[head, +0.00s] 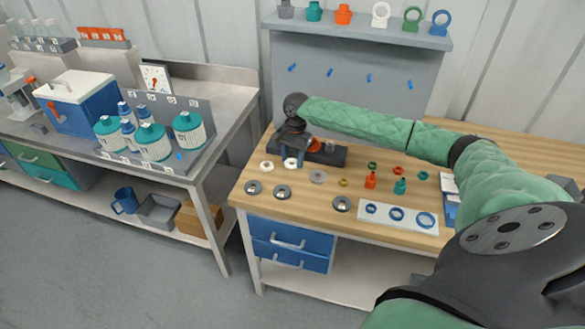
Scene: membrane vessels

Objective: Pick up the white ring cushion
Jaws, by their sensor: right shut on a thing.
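My right arm reaches in from the right across the wooden table. Its dark right gripper (291,150) points down near the table's back left part. The gripper is shut on a small white piece, taken as the white ring cushion (291,162), low over or at the table top. The fingers partly hide it, and I cannot tell whether it touches the wood. A separate white ring (267,166) lies flat on the table just left of the gripper. My left gripper is not in view.
A dark block (330,154) stands behind the gripper. Metal discs (283,192), a grey ring (318,177) and small coloured fittings (371,181) lie nearby. A white plate with blue rings (398,217) lies at the front right. The left bench holds teal-topped vessels (153,143).

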